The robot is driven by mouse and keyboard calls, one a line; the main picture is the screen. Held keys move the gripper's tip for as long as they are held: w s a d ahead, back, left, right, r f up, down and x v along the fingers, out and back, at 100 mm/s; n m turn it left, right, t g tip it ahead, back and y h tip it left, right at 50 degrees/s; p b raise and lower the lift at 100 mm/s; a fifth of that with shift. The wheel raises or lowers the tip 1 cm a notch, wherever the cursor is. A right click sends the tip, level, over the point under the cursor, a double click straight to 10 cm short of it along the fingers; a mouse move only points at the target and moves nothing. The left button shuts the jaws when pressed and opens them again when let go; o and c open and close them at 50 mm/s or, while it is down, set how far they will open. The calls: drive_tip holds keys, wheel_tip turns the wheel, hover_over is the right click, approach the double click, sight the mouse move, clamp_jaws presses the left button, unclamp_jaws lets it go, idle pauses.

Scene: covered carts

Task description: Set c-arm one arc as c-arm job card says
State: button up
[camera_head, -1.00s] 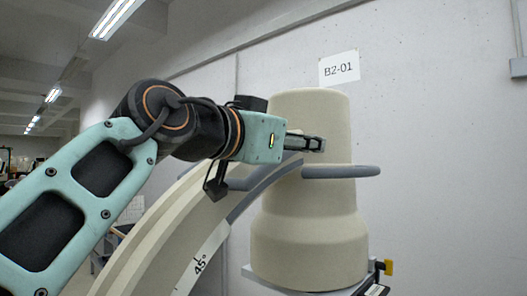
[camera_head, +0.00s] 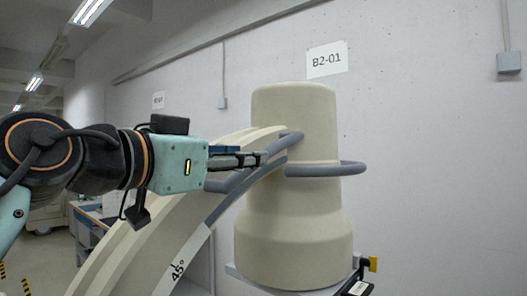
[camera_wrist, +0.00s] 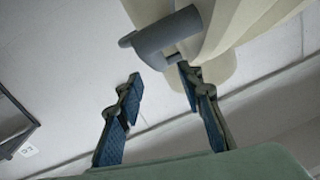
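The c-arm's beige curved arc (camera_head: 120,262) rises from the lower left toward its beige stepped head (camera_head: 295,235). A white scale strip (camera_head: 178,270) on the arc reads 45°. A grey handle bar (camera_head: 262,176) runs along the arc's upper end, and a grey loop handle (camera_head: 340,169) sticks out around the head. My gripper (camera_head: 262,158) is in front of the upper arc, left of the head. In the wrist view its two blue-padded fingers (camera_wrist: 160,76) are apart and empty, with a grey handle (camera_wrist: 165,36) just beyond their tips. No job card is readable.
A white sign reading B2-01 (camera_head: 326,60) hangs on the grey wall behind. A yellow-tipped part (camera_head: 371,264) and a white card-like piece (camera_head: 357,288) sit by the head's base at lower right. A bench (camera_head: 88,225) stands at far left.

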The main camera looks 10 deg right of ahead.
drive_tip(key=shift+p+x, duration=0.75)
drive_tip(key=shift+x, duration=2.65)
drive_tip(key=shift+c, duration=0.3)
clamp_jaws()
